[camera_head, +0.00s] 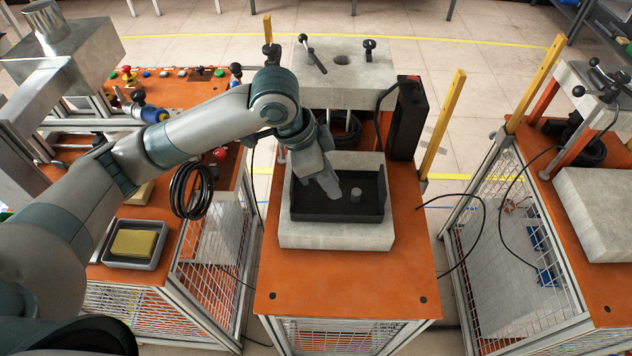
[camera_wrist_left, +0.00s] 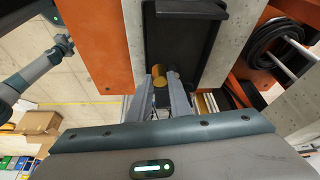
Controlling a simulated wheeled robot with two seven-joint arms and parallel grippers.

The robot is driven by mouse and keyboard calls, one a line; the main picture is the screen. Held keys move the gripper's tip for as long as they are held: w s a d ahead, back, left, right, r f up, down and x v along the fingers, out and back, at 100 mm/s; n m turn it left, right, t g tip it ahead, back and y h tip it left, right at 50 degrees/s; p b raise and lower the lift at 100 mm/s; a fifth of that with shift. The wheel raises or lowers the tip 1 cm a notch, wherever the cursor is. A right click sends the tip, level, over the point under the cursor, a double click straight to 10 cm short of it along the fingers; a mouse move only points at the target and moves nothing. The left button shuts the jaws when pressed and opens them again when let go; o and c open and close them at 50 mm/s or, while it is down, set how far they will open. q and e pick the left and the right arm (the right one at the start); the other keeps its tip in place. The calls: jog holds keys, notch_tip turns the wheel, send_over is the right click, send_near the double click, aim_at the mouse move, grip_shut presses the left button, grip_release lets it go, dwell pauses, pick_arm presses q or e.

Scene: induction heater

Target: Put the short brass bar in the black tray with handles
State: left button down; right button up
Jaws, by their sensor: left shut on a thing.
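The black tray (camera_head: 300,207) sits on a pale grey block on the middle orange table. Part of the tray also shows in the left wrist view (camera_wrist_left: 178,38), with a raised black bar at its end. My left gripper (camera_head: 334,188) reaches down over the tray. In the left wrist view, my left gripper (camera_wrist_left: 165,88) is shut on the short brass bar (camera_wrist_left: 174,78), whose gold round end shows between the fingers.
A grey tray with a yellow block (camera_head: 134,243) stands on the left table. A black upright box (camera_head: 408,118) and yellow posts (camera_head: 440,122) stand right of the black tray. The front of the middle orange table (camera_head: 340,285) is clear.

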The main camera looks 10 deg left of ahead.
pick_arm(q)
jog(key=w+a+f, duration=0.1)
jog(key=w+a+f+p, duration=0.1)
jog(key=a, duration=0.1)
jog(key=shift+w+a+f, duration=0.2)
jog(key=shift+w, duration=0.2)
jog(key=shift+w+a+f, duration=0.25)
jog(key=shift+a+f, duration=0.05)
jog(key=shift+f, duration=0.05)
jog(key=shift+f+p, duration=0.5)
jog(key=shift+f, duration=0.15)
notch_tip(320, 180, down, 2)
jog(key=shift+f+p, duration=0.25)
jog(key=shift+p, duration=0.2)
jog(key=shift+f, duration=0.1)
